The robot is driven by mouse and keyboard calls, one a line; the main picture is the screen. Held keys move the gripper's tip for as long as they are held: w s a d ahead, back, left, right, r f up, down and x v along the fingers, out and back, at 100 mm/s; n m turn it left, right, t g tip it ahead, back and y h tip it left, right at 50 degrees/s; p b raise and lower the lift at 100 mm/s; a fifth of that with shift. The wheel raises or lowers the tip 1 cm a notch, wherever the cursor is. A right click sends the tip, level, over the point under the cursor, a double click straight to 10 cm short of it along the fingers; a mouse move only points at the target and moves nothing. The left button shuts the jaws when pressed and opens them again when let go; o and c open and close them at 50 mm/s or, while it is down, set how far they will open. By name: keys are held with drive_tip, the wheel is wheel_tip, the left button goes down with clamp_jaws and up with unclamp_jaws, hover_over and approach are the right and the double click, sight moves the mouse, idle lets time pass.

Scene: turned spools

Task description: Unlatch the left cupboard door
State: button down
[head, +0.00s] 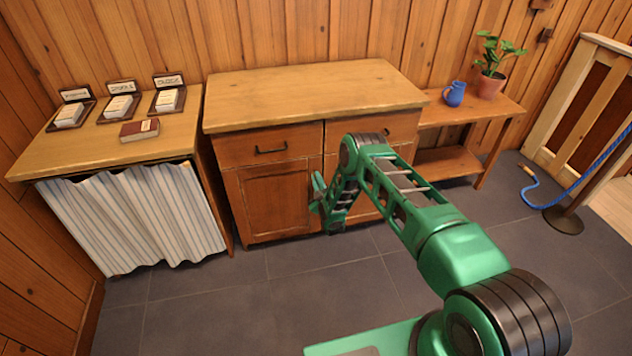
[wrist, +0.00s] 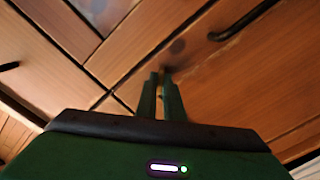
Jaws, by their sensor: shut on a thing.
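The wooden cupboard (head: 310,95) stands against the wall, with two drawers above its doors. The left cupboard door (head: 276,198) looks closed and flush. My gripper (head: 316,192) is at the upper right part of this door, near the middle seam, and hides part of it. In the wrist view my gripper's fingers (wrist: 165,78) are close together, shut on a small dark piece at the wood front, which seems to be the latch (wrist: 166,70). The fingers and shadow hide most of the latch, so its turn cannot be told. The right door is mostly behind my arm.
The left drawer has a dark handle (head: 271,149). A side table (head: 180,129) with a striped curtain (head: 135,220) stands left. A low shelf (head: 455,160) with a blue jug (head: 454,94) and potted plant (head: 490,84) stands right. The floor before the cupboard is clear.

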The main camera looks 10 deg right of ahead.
drive_tip(key=m, duration=0.4)
drive_tip(key=shift+s+f+m, duration=0.15)
drive_tip(key=shift+f+m, duration=0.1)
drive_tip(key=shift+m, duration=1.65)
drive_tip(key=shift+f+m, duration=0.1)
drive_tip(key=shift+m, duration=0.2)
drive_tip(key=c, duration=1.9)
unclamp_jaws()
drive_tip(key=shift+o, duration=0.2)
drive_tip(key=shift+r, duration=0.2)
drive_tip(key=s, duration=1)
drive_tip(key=shift+s, duration=0.3)
drive_tip(key=shift+f, duration=0.1)
